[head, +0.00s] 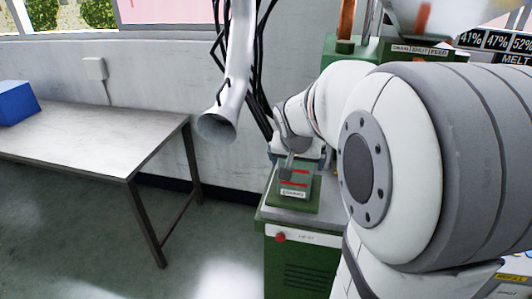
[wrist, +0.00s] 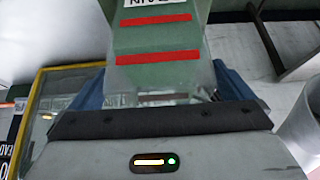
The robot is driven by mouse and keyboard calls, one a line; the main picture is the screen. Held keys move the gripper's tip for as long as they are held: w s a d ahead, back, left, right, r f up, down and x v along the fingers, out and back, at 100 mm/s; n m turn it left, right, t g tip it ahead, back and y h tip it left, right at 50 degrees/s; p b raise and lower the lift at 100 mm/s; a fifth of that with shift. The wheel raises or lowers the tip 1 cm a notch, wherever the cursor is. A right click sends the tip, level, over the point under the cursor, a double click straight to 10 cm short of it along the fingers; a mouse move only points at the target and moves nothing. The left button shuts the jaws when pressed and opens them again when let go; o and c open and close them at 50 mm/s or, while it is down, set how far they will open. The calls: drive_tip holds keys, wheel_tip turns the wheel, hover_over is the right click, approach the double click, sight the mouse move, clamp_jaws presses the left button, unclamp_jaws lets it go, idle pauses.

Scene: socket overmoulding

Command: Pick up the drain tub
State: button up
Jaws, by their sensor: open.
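A green block (head: 298,192) with red stripes and a white label sits on top of a green machine. In the wrist view the striped green surface (wrist: 155,42) fills the top middle. A clear, see-through piece (wrist: 150,74), which may be the drain tub, shows below the stripes; its outline is hard to make out. My gripper (wrist: 160,88) is open, its blue fingers to the left and right of the clear piece. I cannot tell whether they touch it. In the head view my gripper (head: 289,166) is over the far part of the block, partly hidden by my arm.
The green machine (head: 290,255) has a red button on its front. A grey pipe (head: 232,70) with black cables hangs left of my wrist. A metal table (head: 95,140) with a blue box (head: 15,102) stands at left. Open floor lies between table and machine.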

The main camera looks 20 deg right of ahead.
drive_tip(key=shift+x, duration=1.2)
drive_tip(key=c, duration=1.2)
drive_tip(key=shift+r, duration=0.1)
drive_tip(key=shift+c, duration=0.6)
